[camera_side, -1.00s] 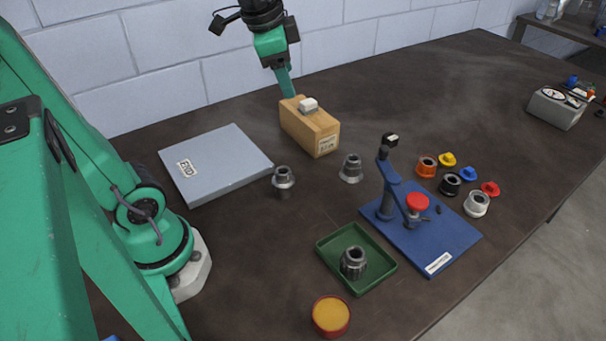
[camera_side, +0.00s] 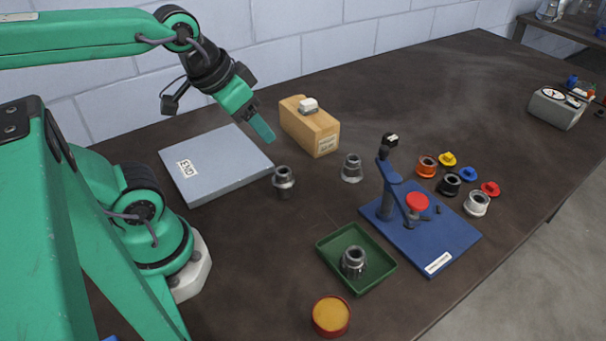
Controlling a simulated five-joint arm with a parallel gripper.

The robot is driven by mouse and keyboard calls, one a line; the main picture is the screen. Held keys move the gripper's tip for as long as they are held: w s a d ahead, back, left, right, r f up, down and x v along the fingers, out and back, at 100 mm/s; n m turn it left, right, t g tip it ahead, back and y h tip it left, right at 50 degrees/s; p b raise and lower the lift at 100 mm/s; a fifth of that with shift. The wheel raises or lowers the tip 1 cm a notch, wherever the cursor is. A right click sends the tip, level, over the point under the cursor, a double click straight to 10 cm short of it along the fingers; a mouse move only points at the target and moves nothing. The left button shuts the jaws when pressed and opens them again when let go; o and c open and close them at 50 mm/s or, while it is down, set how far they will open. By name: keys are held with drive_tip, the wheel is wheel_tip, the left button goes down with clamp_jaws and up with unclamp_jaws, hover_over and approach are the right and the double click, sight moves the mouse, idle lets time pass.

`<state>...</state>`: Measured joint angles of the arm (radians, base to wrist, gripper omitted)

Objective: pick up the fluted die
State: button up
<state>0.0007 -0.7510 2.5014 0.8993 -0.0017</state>
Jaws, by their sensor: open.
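Three grey metal dies are in the side view. One die (camera_side: 354,263) stands upright in the green tray (camera_side: 325,245) and seems to have ribbed sides, so it looks most like the fluted die. A second die (camera_side: 284,183) with a wide collar stands on the bench beside the grey plate. A third die (camera_side: 351,169), flaring toward its base, stands to the right of it. The flutes are too small to be sure of. My gripper (camera_side: 263,131) is open and empty, above the bench between the grey plate and the cardboard box, behind the collared die and touching no die.
A grey plate (camera_side: 217,165) lies at left; a cardboard box (camera_side: 312,130) with a white item on top stands behind. A blue-based press (camera_side: 440,240) rises right of the tray, with several coloured rings and caps beyond. A round orange-filled pot (camera_side: 331,315) stands in front.

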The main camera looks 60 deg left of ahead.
drive_tip(key=shift+o, duration=0.6)
drive_tip(key=shift+w, duration=0.1)
drive_tip(key=n+g, duration=0.2)
drive_tip(key=g, duration=0.4)
hover_over(354, 261)
drive_tip(key=w+a, duration=0.1)
drive_tip(key=w, duration=0.1)
wheel_tip(354, 261, down, 16)
drive_tip(key=shift+s+f, duration=0.1)
drive_tip(key=shift+f, duration=1.05)
drive_tip(key=shift+f, duration=0.1)
drive_tip(key=shift+s+a+f, duration=0.1)
drive_tip(key=shift+f, duration=2.4)
